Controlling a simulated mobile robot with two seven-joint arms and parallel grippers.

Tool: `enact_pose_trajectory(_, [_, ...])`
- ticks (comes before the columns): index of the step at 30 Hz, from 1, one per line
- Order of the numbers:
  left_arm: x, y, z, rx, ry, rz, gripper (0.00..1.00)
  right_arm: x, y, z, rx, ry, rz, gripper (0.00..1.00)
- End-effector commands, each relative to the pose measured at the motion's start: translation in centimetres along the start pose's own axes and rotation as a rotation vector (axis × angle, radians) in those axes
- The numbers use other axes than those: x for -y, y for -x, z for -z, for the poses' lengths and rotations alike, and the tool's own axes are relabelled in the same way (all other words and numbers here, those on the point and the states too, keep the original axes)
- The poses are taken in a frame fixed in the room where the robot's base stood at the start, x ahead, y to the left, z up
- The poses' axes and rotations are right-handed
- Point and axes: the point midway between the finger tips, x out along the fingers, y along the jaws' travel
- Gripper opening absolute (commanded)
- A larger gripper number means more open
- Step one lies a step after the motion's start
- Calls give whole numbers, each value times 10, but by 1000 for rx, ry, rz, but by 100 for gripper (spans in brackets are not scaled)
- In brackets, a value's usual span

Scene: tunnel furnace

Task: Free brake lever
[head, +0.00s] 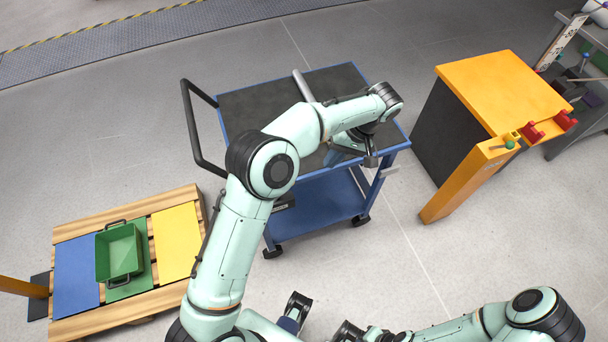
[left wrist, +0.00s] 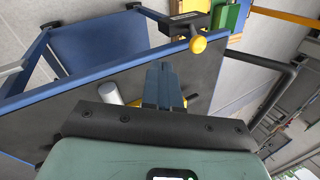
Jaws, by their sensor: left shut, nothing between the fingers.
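The blue trolley (head: 395,147) with a dark top stands in the middle of the head view. In the left wrist view, a yellow ball knob (left wrist: 197,44) sits on a dark lever at the trolley's blue edge, beside a black labelled housing (left wrist: 187,24). The housing shows below the trolley's edge in the head view (head: 285,202); my arm hides the knob there. My left gripper (left wrist: 160,67) is shut and empty over the trolley top, its tips apart from the knob. It also shows in the head view (head: 335,157). My right arm is low in the head view; its finger state is unclear.
A green crate (head: 120,252) sits on a wooden pallet (head: 173,207). An orange-topped cabinet (head: 500,85) stands at right. Floor between is clear.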

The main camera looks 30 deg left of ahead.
Motion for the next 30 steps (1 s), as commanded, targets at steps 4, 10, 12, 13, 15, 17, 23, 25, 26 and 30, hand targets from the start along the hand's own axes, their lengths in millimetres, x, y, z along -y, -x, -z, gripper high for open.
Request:
enact_pose_trajectory(4, [0, -35, -1, 6, -1, 3, 0, -3, -8, 0, 2, -1, -1, 0])
enact_pose_trajectory(10, [0, -77, -1, 5, -2, 3, 0, -5, -12, 0, 4, -2, -1, 0])
enact_pose_trajectory(12, [6, -85, 0, 2, 1, 1, 0, -5, -13, 0, 4, -2, -2, 0])
enact_pose_trajectory(13, [12, -85, -1, 2, 2, 0, 0, -5, -13, 0, 4, -2, -2, 0])
enact_pose_trajectory(15, [22, -87, -2, 2, 1, 0, 0, -5, -12, 0, 4, -2, -1, 0])
enact_pose_trajectory(17, [28, -89, -2, 2, 1, -1, 0, -4, -12, 0, 4, -2, -1, 0])
enact_pose_trajectory(23, [38, -91, -4, 1, -1, -1, 0, -4, -12, 0, 4, -1, -1, 0])
enact_pose_trajectory(25, [38, -91, -4, 1, -2, -1, 0, -4, -12, 0, 4, -1, -1, 0])
enact_pose_trajectory(26, [38, -91, -4, 1, -2, -1, 0, -4, -12, 0, 4, -2, -1, 0])
enact_pose_trajectory(30, [38, -91, -4, 1, -2, -1, 0, -4, -12, 0, 4, -2, -1, 0])
